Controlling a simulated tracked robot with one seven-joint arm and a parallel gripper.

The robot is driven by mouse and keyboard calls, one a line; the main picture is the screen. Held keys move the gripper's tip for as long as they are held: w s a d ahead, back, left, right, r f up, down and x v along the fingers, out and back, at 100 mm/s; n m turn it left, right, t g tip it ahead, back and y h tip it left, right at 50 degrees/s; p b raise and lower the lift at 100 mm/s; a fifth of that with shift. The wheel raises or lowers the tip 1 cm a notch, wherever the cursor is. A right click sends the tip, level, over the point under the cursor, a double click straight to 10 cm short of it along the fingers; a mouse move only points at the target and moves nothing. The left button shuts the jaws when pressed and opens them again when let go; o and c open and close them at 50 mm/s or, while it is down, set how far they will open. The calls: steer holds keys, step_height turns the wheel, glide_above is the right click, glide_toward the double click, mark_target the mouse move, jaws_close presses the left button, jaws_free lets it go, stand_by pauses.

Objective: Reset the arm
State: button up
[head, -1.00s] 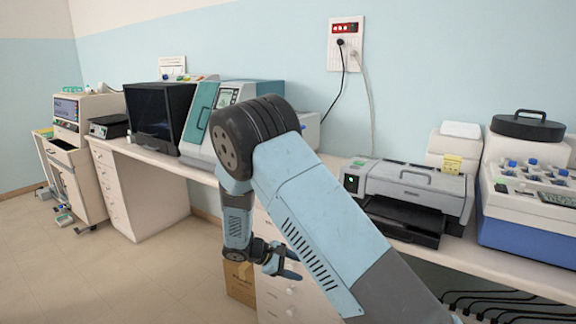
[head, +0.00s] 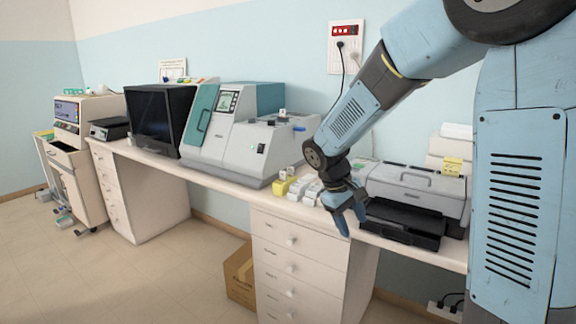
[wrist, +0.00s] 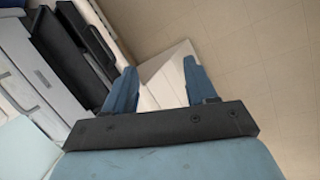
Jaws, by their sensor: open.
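My gripper (head: 346,222) is in the head view at the right of centre, at the front edge of the bench, pointing down. Its blue fingers are apart with nothing between them. In the wrist view my gripper (wrist: 155,88) also shows open and empty, with a white cabinet corner and the floor beyond. My arm comes in from the upper right of the head view and bends down to the gripper.
The grey printer-like machine (head: 418,190) with a black tray stands just right of my gripper. Small white and yellow boxes (head: 281,187) lie to its left, beside the grey-teal stainer (head: 232,135). A drawer cabinet (head: 285,250) is below.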

steer(key=s+d+r+m+t+y, duration=0.2)
steer(key=s+r, duration=0.4)
steer(key=s, duration=0.4)
steer(key=s+d+r+m+t+y, duration=0.2)
steer(key=s+d+r+m+t, duration=0.1)
steer(key=s, duration=0.8)
steer(key=shift+s+d+r+m, duration=0.15)
steer(key=shift+d+r+m, duration=0.95)
steer(key=shift+r, duration=0.8)
steer(key=shift+d, duration=0.2)
